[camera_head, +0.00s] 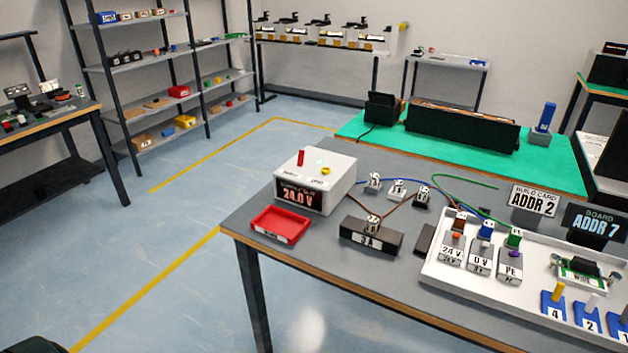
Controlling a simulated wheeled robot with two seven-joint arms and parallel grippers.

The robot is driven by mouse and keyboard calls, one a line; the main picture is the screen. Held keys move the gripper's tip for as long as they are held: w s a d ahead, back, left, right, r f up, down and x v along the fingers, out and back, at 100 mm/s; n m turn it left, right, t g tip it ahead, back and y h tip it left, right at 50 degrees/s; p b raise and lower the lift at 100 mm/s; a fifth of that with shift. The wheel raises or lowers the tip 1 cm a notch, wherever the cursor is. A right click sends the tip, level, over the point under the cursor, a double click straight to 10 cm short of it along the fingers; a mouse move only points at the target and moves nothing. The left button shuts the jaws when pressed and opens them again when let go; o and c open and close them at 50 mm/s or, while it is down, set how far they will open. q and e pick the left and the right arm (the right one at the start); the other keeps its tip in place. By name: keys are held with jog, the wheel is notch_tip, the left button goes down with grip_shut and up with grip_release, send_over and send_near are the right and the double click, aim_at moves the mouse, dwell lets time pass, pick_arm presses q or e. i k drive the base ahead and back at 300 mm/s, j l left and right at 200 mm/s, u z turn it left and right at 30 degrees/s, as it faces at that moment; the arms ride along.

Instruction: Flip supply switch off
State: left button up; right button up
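The supply (341,183) is a white box on the near grey table, close to its left corner. Its dark front display reads 24.0 V in red. A red switch lever (301,158) stands upright on the top face, towards the left. A small pale green light (319,162) and a yellow knob (326,170) are also on top. The small labels on top are too blurred to read fully. Neither of my grippers is in view.
A red tray (280,236) lies in front of the supply. A black fuse-like block (385,241) and several small terminals with wires stand to its right. A white tray (432,277) with 24 V, 0 V and PE blocks is further right. The floor left of the table is clear.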

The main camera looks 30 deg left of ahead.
aim_at(301, 153)
jog(key=i+j, duration=0.1)
jog(key=j, duration=0.25)
jog(key=i+j, duration=0.15)
jog(key=j, duration=0.2)
jog(key=i+j, duration=0.1)
jog(key=j, duration=0.25)
jog(key=i+j, duration=0.15)
jog(key=j, duration=0.2)
jog(key=i+j, duration=0.1)
jog(key=j, duration=0.3)
jog(key=i+j, duration=0.1)
jog(key=j, duration=0.25)
